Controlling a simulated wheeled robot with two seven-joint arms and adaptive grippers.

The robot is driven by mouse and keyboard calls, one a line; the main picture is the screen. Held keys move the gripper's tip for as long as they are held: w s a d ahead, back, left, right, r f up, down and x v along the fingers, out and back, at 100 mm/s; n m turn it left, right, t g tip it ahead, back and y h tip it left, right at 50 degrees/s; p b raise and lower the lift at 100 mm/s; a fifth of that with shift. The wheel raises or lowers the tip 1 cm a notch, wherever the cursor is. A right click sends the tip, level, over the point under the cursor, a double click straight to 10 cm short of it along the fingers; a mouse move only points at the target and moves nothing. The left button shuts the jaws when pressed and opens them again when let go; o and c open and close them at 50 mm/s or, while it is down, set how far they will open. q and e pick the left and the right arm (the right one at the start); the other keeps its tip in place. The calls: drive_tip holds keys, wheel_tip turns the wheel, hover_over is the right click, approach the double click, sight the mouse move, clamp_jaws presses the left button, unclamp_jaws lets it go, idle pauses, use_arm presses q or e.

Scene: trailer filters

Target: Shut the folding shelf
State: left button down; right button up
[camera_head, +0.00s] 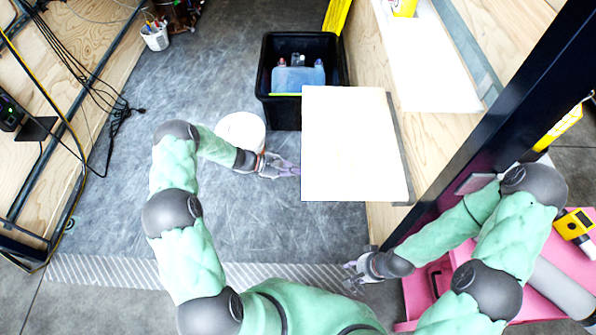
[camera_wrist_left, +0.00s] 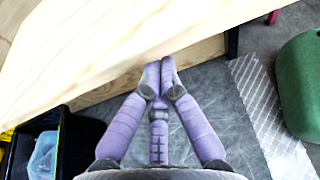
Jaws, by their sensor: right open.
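The folding shelf (camera_head: 352,145) is a pale flat panel standing out from the wooden wall on the right side of the head view. In the left wrist view its board (camera_wrist_left: 110,40) spans the top of the picture. My left gripper (camera_head: 296,170) is at the shelf's left edge. In the wrist view its fingers (camera_wrist_left: 160,68) meet at the tips, close to the board's edge and underside; whether they touch it I cannot tell. My right gripper (camera_head: 351,277) is open and empty, low in the head view, below the shelf and apart from it.
A black crate (camera_head: 270,110) with bottles stands behind the shelf. A white bucket (camera_head: 240,130) is behind my left forearm. A dark post (camera_head: 480,120) and a pink case (camera_head: 545,265) are on the right.

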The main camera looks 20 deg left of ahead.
use_arm(q)
drive_tip(key=w+d+r+g+y+p, duration=0.1)
drive_tip(key=d+r+y+p, duration=0.15)
drive_tip(key=r+p, duration=0.7)
drive_tip(key=d+r+g+y+p, duration=0.1)
drive_tip(key=d+r+y+p, duration=0.15)
drive_tip(key=r+p, duration=0.7)
drive_tip(key=w+d+r+p, duration=0.4)
drive_tip(key=d+r+p, duration=0.5)
drive_tip(key=d+r, duration=0.3)
drive_tip(key=shift+d+r+y+p, duration=0.2)
drive_tip(key=shift+r+y+p, duration=0.2)
drive_tip(key=shift+r, duration=0.95)
